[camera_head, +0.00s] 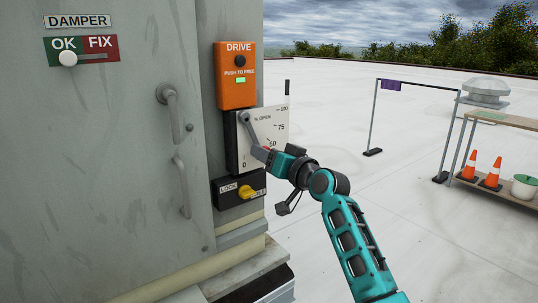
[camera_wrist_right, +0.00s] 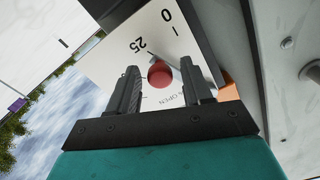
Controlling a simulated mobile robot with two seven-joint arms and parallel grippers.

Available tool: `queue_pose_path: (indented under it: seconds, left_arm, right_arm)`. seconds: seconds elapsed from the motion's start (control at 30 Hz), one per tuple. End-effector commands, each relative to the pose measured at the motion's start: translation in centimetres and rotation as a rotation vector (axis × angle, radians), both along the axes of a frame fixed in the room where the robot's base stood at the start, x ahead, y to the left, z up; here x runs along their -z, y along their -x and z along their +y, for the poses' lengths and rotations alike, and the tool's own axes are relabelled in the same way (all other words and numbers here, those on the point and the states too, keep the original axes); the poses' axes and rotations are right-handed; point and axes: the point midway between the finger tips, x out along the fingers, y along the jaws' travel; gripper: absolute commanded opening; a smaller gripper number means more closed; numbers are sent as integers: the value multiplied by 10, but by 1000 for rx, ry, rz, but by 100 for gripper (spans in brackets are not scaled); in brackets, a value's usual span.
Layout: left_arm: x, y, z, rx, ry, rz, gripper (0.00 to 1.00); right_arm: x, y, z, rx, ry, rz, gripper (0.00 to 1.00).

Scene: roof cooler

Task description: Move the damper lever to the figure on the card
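The damper lever (camera_head: 251,132) is a grey arm on a white dial plate (camera_head: 270,122) marked 0 to 100 "% OPEN". It slants down and right from its pivot, between the 0 and 50 marks; the 25 figure is hidden in the head view. My right gripper (camera_head: 268,153) is at the lever's lower end. In the right wrist view its two fingers (camera_wrist_right: 160,85) stand apart on either side of a red knob (camera_wrist_right: 160,74), with a small gap each side. The 25 and 0 figures show beyond. I cannot make out a figure card. My left gripper is out of view.
Above the dial is an orange DRIVE box (camera_head: 235,75) with a green light. Below is a black lock switch (camera_head: 228,195) with a yellow knob (camera_head: 246,192). The cabinet has a DAMPER OK/FIX slider (camera_head: 68,58) and a door handle (camera_head: 172,110). A bench (camera_head: 512,120) with cones stands right.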

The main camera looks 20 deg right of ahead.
Motion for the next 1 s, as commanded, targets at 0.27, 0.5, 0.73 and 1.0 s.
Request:
queue_pose_path:
  seconds: [0.27,0.5,0.73,1.0]
  left_arm:
    - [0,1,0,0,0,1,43]
    - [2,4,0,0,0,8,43]
    - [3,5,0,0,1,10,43]
    - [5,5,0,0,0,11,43]
  right_arm:
    - [0,0,-1,1,1,-1,54]
    - [0,17,-7,2,4,-2,54]
    - [1,56,-22,3,4,0,54]
    - [1,101,-37,1,3,-1,54]
